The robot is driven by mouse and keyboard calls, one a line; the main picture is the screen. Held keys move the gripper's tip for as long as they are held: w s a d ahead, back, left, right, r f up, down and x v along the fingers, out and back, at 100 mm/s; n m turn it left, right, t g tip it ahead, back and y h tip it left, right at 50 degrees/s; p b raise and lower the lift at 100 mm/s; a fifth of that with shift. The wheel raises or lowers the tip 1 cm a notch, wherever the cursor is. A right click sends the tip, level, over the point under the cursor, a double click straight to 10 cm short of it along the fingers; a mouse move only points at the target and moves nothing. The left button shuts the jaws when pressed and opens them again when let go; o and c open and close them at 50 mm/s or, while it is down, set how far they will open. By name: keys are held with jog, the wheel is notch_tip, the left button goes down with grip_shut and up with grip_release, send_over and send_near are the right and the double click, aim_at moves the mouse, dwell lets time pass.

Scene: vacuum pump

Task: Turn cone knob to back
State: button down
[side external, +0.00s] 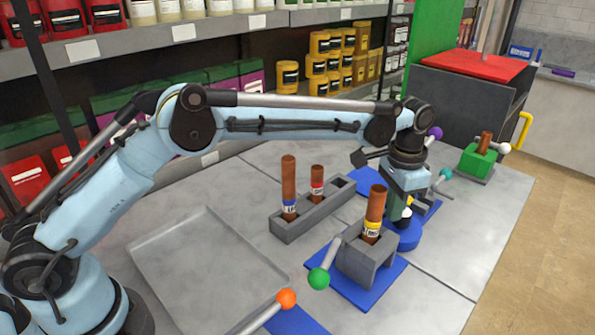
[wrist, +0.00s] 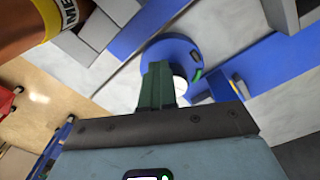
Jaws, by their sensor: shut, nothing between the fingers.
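My gripper (side external: 400,210) points down at the right of the bench, with its green fingers shut and empty. Below the fingertips is a round blue base (side external: 407,238), which also shows in the wrist view (wrist: 172,50). A small pale knob (wrist: 181,84) sits at this base, right beside the fingers in the wrist view. The fingers hide part of it, so I cannot tell its cone shape, its facing, or whether they touch it. A green mark (wrist: 197,76) shows near the base's edge.
A grey block (side external: 362,265) holding a brown tube (side external: 375,205) stands close left of my gripper. A lever with a green ball (side external: 318,278) leans beside it. A grey rack (side external: 300,218) holds two tubes. A teal ball (side external: 446,173) is close behind to the right.

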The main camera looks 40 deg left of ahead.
jog(key=shift+w+a+f, duration=0.3)
jog(key=shift+w+a, duration=0.15)
jog(key=shift+a, duration=0.2)
jog(key=shift+w+a+f, duration=0.25)
jog(key=shift+w+a, duration=0.15)
jog(key=shift+a, duration=0.2)
jog(key=shift+s+a, duration=0.25)
jog(key=shift+s, duration=0.1)
notch_tip(320, 180, up, 6)
jog(key=shift+d, duration=0.2)
jog(key=shift+s, duration=0.1)
